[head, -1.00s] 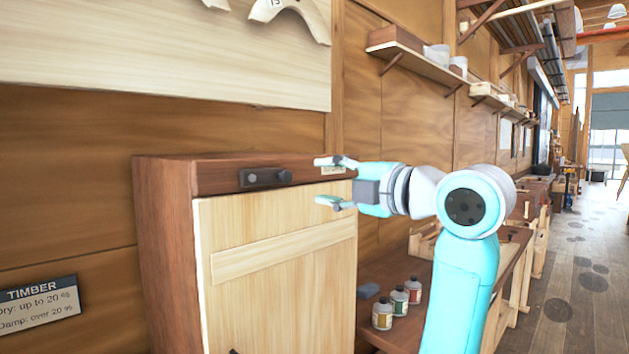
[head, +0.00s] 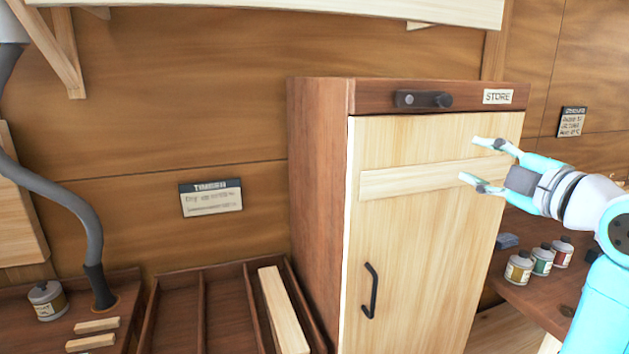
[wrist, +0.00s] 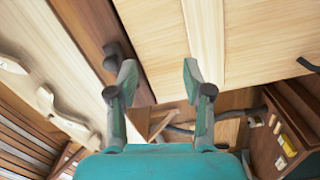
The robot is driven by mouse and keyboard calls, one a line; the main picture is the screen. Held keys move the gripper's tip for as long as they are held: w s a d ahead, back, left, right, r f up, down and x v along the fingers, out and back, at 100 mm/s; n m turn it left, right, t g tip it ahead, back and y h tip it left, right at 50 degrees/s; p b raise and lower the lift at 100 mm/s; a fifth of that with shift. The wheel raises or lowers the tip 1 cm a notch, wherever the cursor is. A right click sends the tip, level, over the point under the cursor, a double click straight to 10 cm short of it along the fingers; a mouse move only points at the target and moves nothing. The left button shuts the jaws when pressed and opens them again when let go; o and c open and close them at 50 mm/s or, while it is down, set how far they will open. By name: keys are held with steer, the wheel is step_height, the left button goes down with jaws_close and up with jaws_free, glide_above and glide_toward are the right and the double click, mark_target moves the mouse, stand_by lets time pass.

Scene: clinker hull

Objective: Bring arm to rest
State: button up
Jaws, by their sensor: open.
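My gripper (head: 478,161) is open and empty in the head view, its two fingers pointing left in front of the upper right part of the cabinet door (head: 415,240). The wrist view also shows my gripper (wrist: 156,80) with its fingers apart and nothing between them. My teal arm reaches in from the right edge of the head view. I cannot tell the exact gap between the fingertips and the door.
The STORE cabinet (head: 320,200) has a black handle (head: 370,290) and a dark knob fitting (head: 423,99). A divided wooden tray (head: 203,310) holding a pale strip stands left of it. Several small bottles (head: 519,267) stand on a bench at the right.

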steer(key=s+a+f+m+h, duration=0.15)
steer(key=f+m, duration=0.35)
steer(key=f, duration=1.1)
steer(key=s+a+f+m+h, duration=0.1)
steer(key=s+f+m+h, duration=0.35)
steer(key=f, duration=1.15)
steer(key=s+a+f+m+g, duration=0.1)
steer(key=s+a+f+m, duration=0.15)
steer(key=s+f, duration=0.4)
steer(key=s+a+f+m, duration=0.1)
steer(key=s+f+m, duration=0.2)
steer(key=s+f, duration=0.4)
steer(key=s+a+f+m, duration=0.1)
steer(key=s, duration=1.3)
steer(key=s+a+f+m+g+y, duration=0.1)
steer(key=s+a+f+m, duration=0.1)
steer(key=s, duration=1.2)
steer(key=shift+s+a+f+g, duration=0.15)
steer(key=shift+s+f+g, duration=0.1)
steer(key=shift+g, duration=0.05)
